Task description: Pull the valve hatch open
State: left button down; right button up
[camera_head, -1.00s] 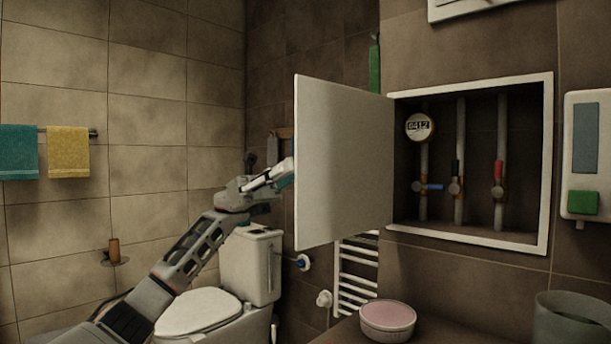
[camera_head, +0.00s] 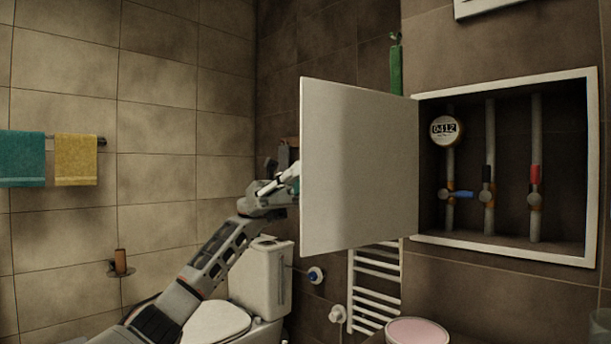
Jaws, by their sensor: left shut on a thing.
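The white valve hatch (camera_head: 358,168) stands wide open, swung out to the left from its hinge side at the left edge of the wall recess (camera_head: 508,249). Inside the recess are a round meter (camera_head: 445,129) and pipes with a blue-handled valve (camera_head: 458,194), a black-handled valve (camera_head: 488,178) and a red-handled valve (camera_head: 535,178). My left gripper (camera_head: 293,176) is at the hatch's free left edge, shut on the hatch; its fingertips are partly hidden behind the panel. My right gripper is out of view.
A toilet (camera_head: 262,280) stands below and behind my left arm. A white towel radiator (camera_head: 377,290) is under the hatch. A pink-topped round container (camera_head: 417,331) is at the bottom. Towels (camera_head: 76,160) hang at far left.

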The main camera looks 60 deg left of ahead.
pick_arm(q)
jog(key=shift+r, duration=0.1)
jog(key=c, duration=1.9)
grip_release()
jog(key=v, duration=1.2)
